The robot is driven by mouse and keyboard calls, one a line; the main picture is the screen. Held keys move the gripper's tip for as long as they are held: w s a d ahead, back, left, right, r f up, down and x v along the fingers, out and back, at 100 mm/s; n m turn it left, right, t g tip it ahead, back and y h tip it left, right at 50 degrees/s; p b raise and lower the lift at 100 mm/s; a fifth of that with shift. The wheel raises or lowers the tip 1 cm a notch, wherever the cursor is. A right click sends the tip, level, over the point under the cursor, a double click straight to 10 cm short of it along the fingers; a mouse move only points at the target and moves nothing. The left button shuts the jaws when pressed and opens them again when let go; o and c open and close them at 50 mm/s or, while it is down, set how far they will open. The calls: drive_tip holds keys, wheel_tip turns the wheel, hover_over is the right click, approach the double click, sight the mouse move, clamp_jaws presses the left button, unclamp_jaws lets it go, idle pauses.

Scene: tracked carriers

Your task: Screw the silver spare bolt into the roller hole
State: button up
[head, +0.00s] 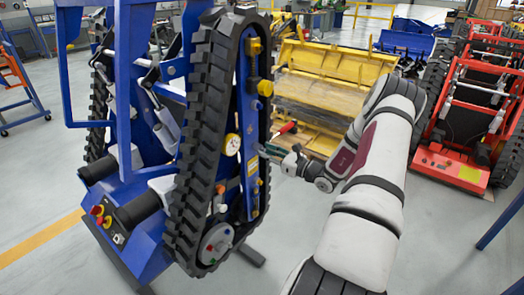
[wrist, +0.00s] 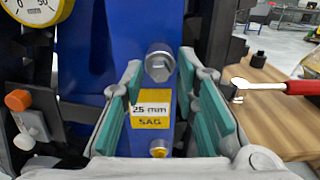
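A silver hex-headed bolt (wrist: 158,62) shows in the wrist view against the blue side plate (wrist: 90,75) of the carrier, above a yellow and white "25 mm SAG" label (wrist: 151,108). My gripper (wrist: 160,75) has its teal-padded fingers apart, one on each side of the bolt, with gaps between pads and bolt head. The roller hole is not visible; I cannot tell how deep the bolt sits. In the head view my gripper (head: 272,150) is beside the right-hand track (head: 200,130) of the blue carrier, and the bolt is too small to make out.
A wooden board (wrist: 275,125) at the right of the wrist view bears a red-handled wrench (wrist: 285,87) and a dark bolt (wrist: 258,59). A gauge (wrist: 35,8) and an orange knob (wrist: 18,100) are at left.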

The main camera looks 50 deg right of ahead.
clamp_jaws()
drive_tip(key=m, duration=0.3)
drive_tip(key=shift+m+p, duration=0.3)
drive_tip(key=shift+p, duration=0.05)
drive_tip(key=m, duration=0.3)
drive_tip(key=shift+m+p, duration=0.35)
drive_tip(key=shift+m, duration=1.25)
